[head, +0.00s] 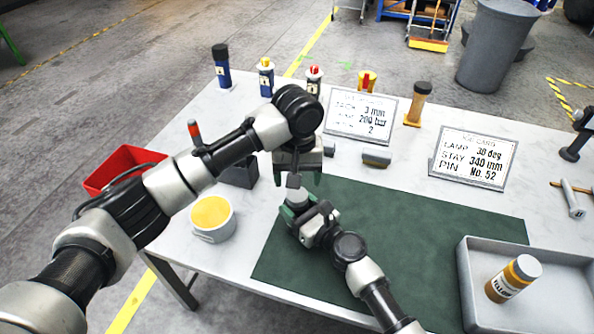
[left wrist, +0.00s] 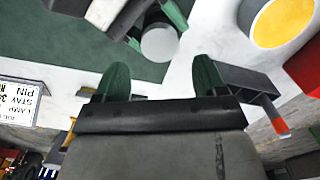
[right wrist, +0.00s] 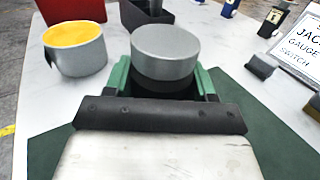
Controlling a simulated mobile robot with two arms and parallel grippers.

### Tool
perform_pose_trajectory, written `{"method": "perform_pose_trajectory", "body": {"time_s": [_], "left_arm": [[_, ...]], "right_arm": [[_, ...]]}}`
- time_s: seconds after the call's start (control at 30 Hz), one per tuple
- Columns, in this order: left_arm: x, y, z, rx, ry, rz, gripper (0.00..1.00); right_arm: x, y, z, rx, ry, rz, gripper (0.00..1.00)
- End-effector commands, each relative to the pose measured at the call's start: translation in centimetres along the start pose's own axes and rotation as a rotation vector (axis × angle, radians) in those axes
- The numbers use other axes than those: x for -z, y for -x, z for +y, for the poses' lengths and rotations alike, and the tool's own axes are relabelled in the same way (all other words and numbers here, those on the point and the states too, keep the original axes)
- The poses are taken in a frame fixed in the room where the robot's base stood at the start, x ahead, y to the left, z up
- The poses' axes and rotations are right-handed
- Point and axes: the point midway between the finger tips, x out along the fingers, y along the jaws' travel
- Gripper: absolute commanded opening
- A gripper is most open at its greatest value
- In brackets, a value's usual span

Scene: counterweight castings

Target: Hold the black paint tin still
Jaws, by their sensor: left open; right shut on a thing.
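The black paint tin (right wrist: 165,84), with a grey lid, stands upright between the green fingers of my right gripper (right wrist: 165,82), which is shut on it. Its round grey lid also shows in the head view (head: 297,196) and the left wrist view (left wrist: 160,43). In the head view my right gripper (head: 305,214) is at the far left part of the green mat (head: 420,225). My left gripper (head: 297,172) hangs open and empty just beyond the tin, pointing down. Its two green fingers (left wrist: 160,78) stand apart in the left wrist view. The tin's base is hidden.
A pot of yellow paint (head: 212,232) stands left of the mat, with a red bin (head: 125,165) and a dark box (head: 240,174) behind. A grey tray (head: 560,302) holds a yellow-banded bottle (head: 512,280). Signs (head: 472,160) and several bottles line the back.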

Motion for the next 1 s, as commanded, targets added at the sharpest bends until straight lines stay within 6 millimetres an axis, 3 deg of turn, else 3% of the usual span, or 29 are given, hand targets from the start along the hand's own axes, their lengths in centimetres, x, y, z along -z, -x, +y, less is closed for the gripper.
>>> {"method": "perform_pose_trajectory", "body": {"time_s": [0.2, 0.37, 0.77, 1.0], "left_arm": [[0.0, 1.8, 0.0, 0.0, 0.29, 0.002, 0.71], [0.0, 2.4, 0.0, 0.001, 0.411, 0.001, 0.71], [0.0, 2.4, 0.0, 0.001, 0.432, 0.0, 0.71], [-0.1, -0.3, 0.0, 0.003, 0.43, -0.002, 0.71]], "right_arm": [[0.1, 0.0, 0.0, 0.0, 0.0, 0.001, 0.0], [0.1, 0.0, 0.0, 0.0, 0.0, 0.001, 0.0], [0.1, 0.0, 0.0, 0.0, 0.0, 0.001, 0.0], [0.1, 0.0, 0.0, 0.0, 0.0, 0.001, 0.0]]}}
